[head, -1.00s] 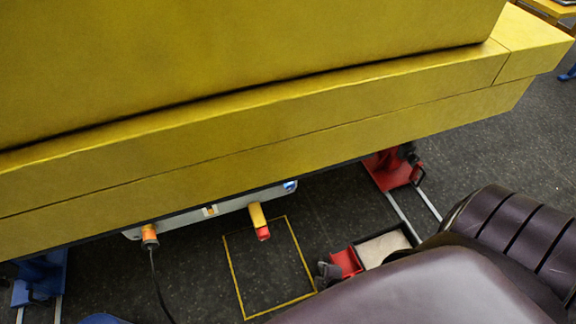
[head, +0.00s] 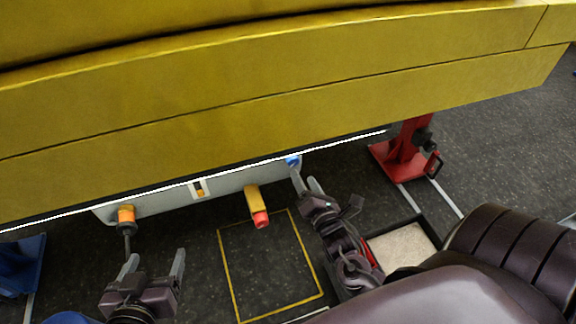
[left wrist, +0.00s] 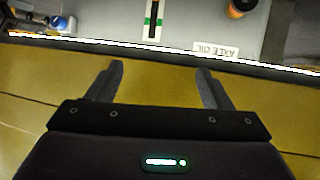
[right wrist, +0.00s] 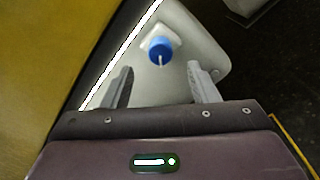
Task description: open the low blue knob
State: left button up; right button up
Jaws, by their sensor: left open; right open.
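The blue knob (head: 292,160) sits at the right end of a grey panel (head: 228,196) under the yellow boom. In the right wrist view the blue knob (right wrist: 160,49) has a pale pointer mark and a white mounting plate, ahead of the fingertips. My right gripper (head: 306,181) is open, close to the knob, with nothing between its fingers (right wrist: 160,84). My left gripper (head: 156,262) is open and empty, below the panel's left part. In the left wrist view its fingers (left wrist: 160,82) point toward the panel, which bears an "AXLE OIL" label (left wrist: 216,51).
A yellow handle with a red tip (head: 256,206) juts from the panel's middle. The yellow boom (head: 280,100) overhangs the panel. A red stand (head: 400,160) and a tray (head: 437,240) lie at right.

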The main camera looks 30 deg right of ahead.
aim_at(295, 163)
jog(key=w, duration=0.3)
jog(key=w+d+b, duration=0.1)
jog(key=w, duration=0.2)
jog(key=shift+d+b, duration=0.1)
jog(key=shift+b, duration=0.2)
pick_arm(q)
notch_tip(295, 163, up, 14)
jog(key=w+t+h, duration=0.2)
jog(key=t, duration=0.5)
jog(key=shift+w+h, duration=0.3)
jog(key=shift+w, duration=0.1)
pick_arm(e)
jog(key=shift+w, duration=0.35)
pick_arm(q)
jog(key=shift+a, duration=0.1)
